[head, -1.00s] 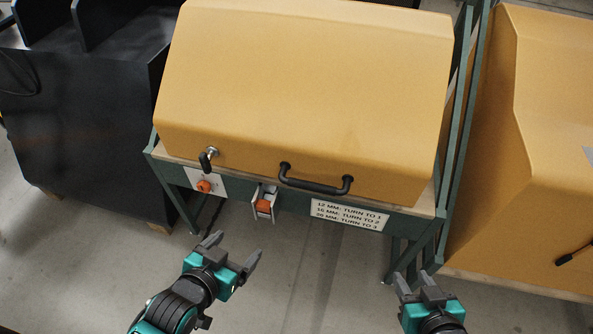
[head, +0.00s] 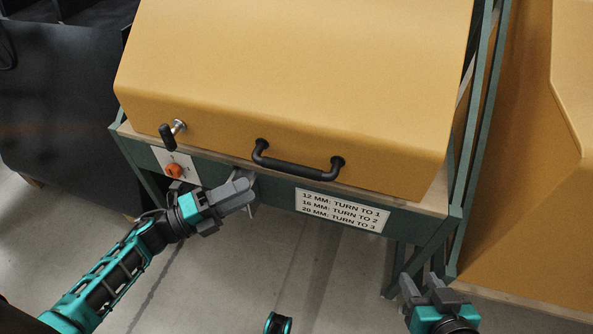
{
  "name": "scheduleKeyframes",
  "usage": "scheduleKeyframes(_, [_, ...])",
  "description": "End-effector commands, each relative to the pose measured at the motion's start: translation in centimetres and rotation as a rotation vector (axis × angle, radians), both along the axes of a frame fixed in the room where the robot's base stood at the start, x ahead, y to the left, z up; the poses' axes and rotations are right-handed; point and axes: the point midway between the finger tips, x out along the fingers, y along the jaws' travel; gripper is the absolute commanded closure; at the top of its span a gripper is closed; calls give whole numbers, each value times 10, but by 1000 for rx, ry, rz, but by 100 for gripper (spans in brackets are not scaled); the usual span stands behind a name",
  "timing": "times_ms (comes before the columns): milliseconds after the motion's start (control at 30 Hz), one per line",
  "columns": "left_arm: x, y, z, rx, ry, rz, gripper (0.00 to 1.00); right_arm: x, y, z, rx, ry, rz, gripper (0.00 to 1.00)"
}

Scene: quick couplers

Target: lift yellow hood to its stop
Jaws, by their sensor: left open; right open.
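The yellow hood (head: 290,80) is down on its green-framed bench. Its black bar handle (head: 298,168) runs along the lower front face. A black-gripped latch lever (head: 168,135) sits on the hood's lower left corner. My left gripper (head: 245,190) is open and empty, below and left of the handle and apart from it, in front of the bench's front rail. My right gripper (head: 422,287) is open and empty at the lower right, below the bench edge and away from the handle.
An orange knob (head: 174,170) on a white plate is on the front rail, left of my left gripper. A label (head: 341,209) with turn settings is on the rail. A black cabinet (head: 65,110) stands left, another yellow hood (head: 530,170) right. The floor in front is clear.

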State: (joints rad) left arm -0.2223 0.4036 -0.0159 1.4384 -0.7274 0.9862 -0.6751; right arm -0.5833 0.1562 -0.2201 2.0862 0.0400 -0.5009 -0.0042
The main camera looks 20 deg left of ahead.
Motion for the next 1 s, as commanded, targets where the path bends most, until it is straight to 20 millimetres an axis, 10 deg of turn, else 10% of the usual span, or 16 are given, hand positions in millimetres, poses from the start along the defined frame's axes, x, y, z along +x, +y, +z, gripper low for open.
scheduleKeyframes(500, [66,-72,15,-8,0,3,56,-1,4,-4,14,5,-6,57])
scheduleKeyframes(1000, [79,-86,18,-6,2,3,56,-1,4,-4,14,5,-5,57])
